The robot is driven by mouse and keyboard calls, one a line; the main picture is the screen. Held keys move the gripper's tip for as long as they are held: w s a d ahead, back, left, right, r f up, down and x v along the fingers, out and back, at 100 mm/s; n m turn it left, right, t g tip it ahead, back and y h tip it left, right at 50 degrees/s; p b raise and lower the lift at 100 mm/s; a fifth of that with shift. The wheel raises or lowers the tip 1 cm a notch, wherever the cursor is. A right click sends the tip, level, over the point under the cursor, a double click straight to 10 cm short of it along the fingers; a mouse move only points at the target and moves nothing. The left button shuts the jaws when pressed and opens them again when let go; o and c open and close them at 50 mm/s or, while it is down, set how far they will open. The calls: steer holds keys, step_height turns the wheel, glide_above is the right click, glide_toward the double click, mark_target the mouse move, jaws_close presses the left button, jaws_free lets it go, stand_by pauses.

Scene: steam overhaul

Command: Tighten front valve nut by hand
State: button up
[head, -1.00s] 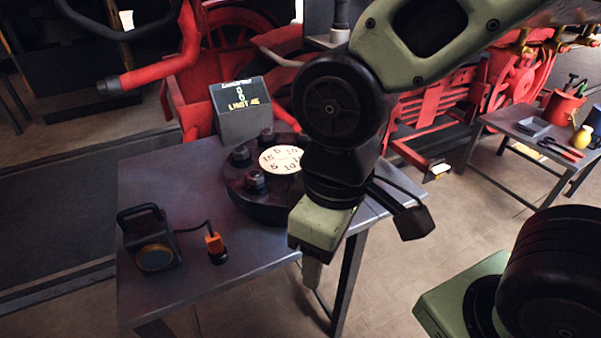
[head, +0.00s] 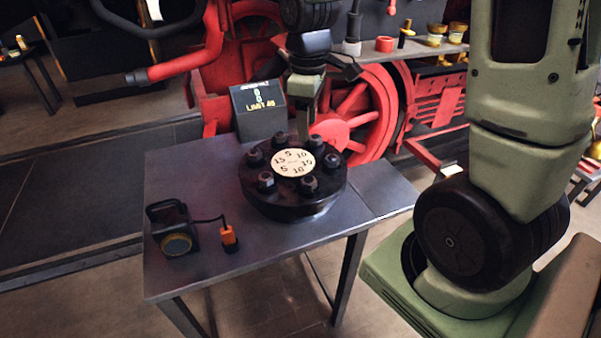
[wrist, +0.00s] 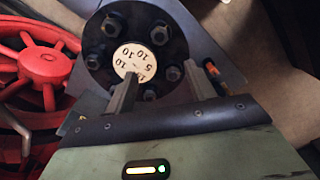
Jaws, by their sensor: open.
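A round dark flange (head: 295,208) lies on the table, with several nuts on bolts around a pale numbered disc (head: 293,162). The nuts nearest the head camera are a front-left nut (head: 266,182) and a front-right nut (head: 308,185); I cannot tell which is the front valve nut. My gripper (head: 304,132) points down above the far side of the flange. In the wrist view my gripper (wrist: 160,75) is open, its fingers spread. The left finger partly covers the disc.
A black lamp-like device (head: 172,230) and an orange-topped item (head: 229,238) are at the table's front left. A red wheel (head: 362,115) is behind. The table's front middle (head: 240,268) is clear.

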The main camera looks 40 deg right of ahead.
mark_target(306, 178)
step_height(306, 178, down, 15)
steer(key=shift+f+p, duration=0.15)
steer(key=shift+p, duration=0.2)
steer(key=c, duration=1)
